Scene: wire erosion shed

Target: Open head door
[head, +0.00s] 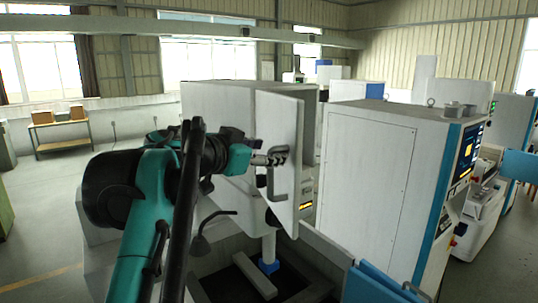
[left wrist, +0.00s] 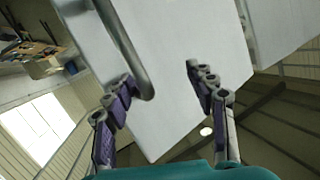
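The head door (head: 285,122) is a white panel on the front of the white machine head. It stands at an angle to the housing and looks partly open. It carries a grey bar handle (head: 281,186), which also shows in the left wrist view (left wrist: 124,42). My left gripper (head: 275,157) is at the handle's upper end in the head view. In the left wrist view the left gripper (left wrist: 165,88) has its fingers wide apart, with the bent handle end between them, close to the left finger. Whether they touch is unclear. My right gripper is out of view.
A black hose lamp (head: 203,240) and a work tank lie below the head. A grey-white cabinet (head: 365,175) with a control screen (head: 467,155) stands to the right. A wooden table (head: 60,132) is far left, with open floor before it.

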